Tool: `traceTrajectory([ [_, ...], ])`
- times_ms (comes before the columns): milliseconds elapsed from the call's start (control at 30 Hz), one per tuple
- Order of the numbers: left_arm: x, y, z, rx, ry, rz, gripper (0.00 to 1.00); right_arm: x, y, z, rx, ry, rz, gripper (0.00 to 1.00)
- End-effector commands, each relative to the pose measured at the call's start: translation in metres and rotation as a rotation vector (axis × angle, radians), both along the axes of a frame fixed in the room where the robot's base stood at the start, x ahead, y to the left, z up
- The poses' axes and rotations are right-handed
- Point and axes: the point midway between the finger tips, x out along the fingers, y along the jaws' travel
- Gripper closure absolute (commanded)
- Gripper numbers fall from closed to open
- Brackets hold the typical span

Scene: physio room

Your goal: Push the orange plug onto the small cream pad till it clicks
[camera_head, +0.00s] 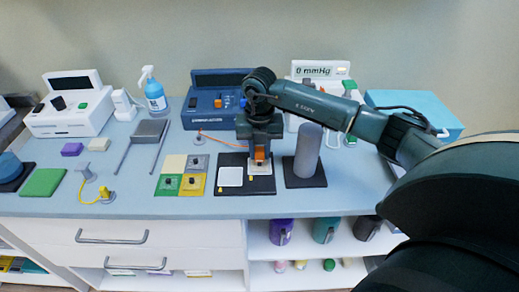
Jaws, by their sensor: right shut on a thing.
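My right gripper (259,155) points down over the black mat (262,187) and is shut on the orange plug (259,154). Only a small part of the plug shows between the fingers. A thin orange lead runs left from near the gripper towards the blue unit. The small cream pad (261,170) lies on the right part of the mat, directly below the gripper, partly hidden by it. I cannot tell whether the plug touches the pad. A larger white pad (230,177) lies on the mat's left part. My left gripper is not in view.
A grey cylinder (307,150) stands on a dark base close to the right of the gripper. The blue unit (208,112) is behind. Coloured squares (193,184) with dark studs lie left of the mat. The counter's front edge is close before the mat.

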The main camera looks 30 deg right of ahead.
Motion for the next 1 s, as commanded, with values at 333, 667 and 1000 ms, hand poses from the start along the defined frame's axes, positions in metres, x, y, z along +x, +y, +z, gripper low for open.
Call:
traceTrajectory([
  [333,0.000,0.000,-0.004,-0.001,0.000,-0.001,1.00,0.000,0.000,-0.005,0.000,0.000,0.000,0.90],
  [667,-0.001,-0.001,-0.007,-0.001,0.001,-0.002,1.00,0.000,0.000,-0.010,0.000,0.000,0.000,0.90],
  [1000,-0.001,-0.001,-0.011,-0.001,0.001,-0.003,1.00,0.000,0.000,-0.015,0.000,0.000,0.000,0.90],
])
